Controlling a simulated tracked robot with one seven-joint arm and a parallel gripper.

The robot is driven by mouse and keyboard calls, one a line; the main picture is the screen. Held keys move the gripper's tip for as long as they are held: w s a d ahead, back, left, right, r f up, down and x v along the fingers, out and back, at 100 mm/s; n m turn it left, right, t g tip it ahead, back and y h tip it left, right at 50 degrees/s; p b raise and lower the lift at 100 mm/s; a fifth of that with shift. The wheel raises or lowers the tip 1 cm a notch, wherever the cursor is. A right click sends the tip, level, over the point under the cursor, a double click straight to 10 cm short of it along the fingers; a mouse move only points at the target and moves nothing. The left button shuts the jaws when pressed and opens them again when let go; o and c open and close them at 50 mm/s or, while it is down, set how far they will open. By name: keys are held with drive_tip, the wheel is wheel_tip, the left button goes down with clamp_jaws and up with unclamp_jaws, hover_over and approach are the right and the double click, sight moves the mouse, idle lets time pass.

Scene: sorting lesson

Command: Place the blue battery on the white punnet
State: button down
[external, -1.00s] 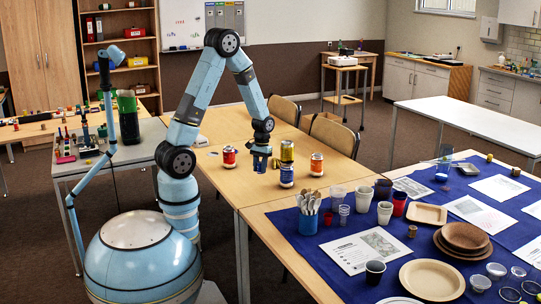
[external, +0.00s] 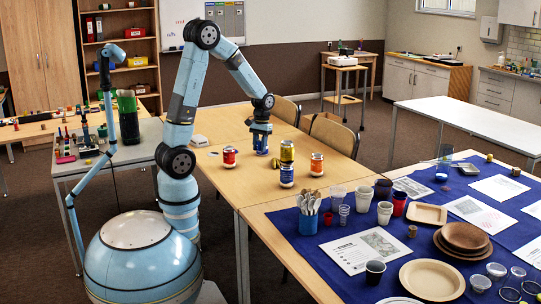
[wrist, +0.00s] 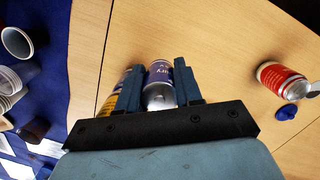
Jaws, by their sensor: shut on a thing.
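In the external view the battery (external: 262,146) is small and partly hidden by the fingers. I cannot identify the white punnet for sure. A small white object (external: 199,140) sits at the table's left edge, too small to tell what it is.
A red-and-white can (external: 229,157) stands left of the gripper. Cups and plates crowd the blue cloth (external: 320,258). The table's far left part is mostly clear.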

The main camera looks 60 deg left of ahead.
wheel_tip(320, 180, up, 4)
drive_tip(key=shift+r, duration=0.1)
drive_tip(key=w+a+n+t, duration=0.1)
drive_tip(key=a+n+t, duration=0.2)
drive_tip(key=a+n, duration=2.3)
drive_tip(key=s+a+n+y, duration=0.1)
drive_tip(key=s+a+n, duration=0.35)
drive_tip(key=a, duration=0.65)
drive_tip(key=s+a+n+y, duration=0.1)
drive_tip(key=s+a+n, duration=0.4)
drive_tip(key=a, duration=0.5)
drive_tip(key=s+a+n, duration=0.3)
drive_tip(key=s+a, duration=0.4)
drive_tip(key=a, duration=0.4)
hover_over(200, 138)
drive_tip(key=d, duration=0.1)
drive_tip(key=f, duration=1.4)
drive_tip(key=shift+s+d+f, duration=0.2)
drive_tip(key=shift+s, duration=0.1)
drive_tip(key=shift+w+a+f, duration=0.25)
drive_tip(key=shift+a+f, duration=0.1)
drive_tip(key=shift+f, duration=1.6)
